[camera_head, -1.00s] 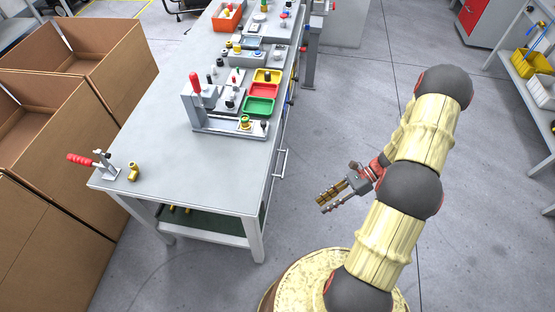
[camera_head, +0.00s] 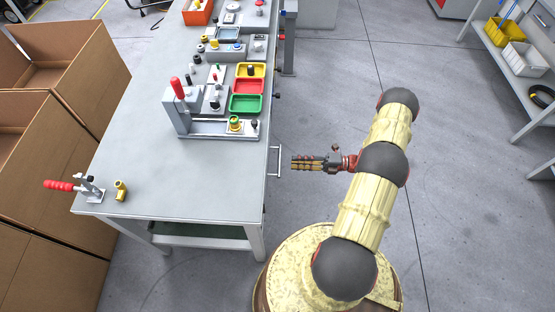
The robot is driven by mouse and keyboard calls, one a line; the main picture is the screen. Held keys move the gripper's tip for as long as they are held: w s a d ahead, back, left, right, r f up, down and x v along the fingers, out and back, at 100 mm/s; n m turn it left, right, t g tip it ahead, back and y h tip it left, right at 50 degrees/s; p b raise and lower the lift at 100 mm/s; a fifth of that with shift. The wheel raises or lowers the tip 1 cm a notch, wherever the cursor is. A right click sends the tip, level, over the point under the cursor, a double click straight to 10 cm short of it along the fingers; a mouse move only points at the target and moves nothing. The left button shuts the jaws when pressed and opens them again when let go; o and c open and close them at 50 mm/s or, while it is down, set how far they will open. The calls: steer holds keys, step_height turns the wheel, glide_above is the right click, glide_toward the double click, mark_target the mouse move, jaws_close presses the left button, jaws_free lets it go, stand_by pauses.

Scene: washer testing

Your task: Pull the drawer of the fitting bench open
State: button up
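The fitting bench (camera_head: 150,130) is a long grey table at the left of the middle. Its drawer handle (camera_head: 277,162) is a thin metal bar standing out from the bench's right side. The drawer front is seen almost edge-on, and I see no clear gap at it.
A clamp with a red handle (camera_head: 60,186) and a brass fitting (camera_head: 121,190) stand on the bench's near left. A fixture (camera_head: 220,128) and coloured trays (camera_head: 246,104) stand farther back. Cardboard boxes (camera_head: 60,150) line the left. The floor (camera_head: 470,200) on the right is clear.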

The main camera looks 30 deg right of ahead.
mark_target(280, 160)
steer(key=b+x, duration=0.1)
steer(key=x, duration=0.6)
steer(key=shift+w+a+b, duration=0.25)
steer(key=shift+a+b, duration=0.05)
steer(key=shift+a, duration=0.05)
steer(key=shift+c, duration=1.1)
jaws_close()
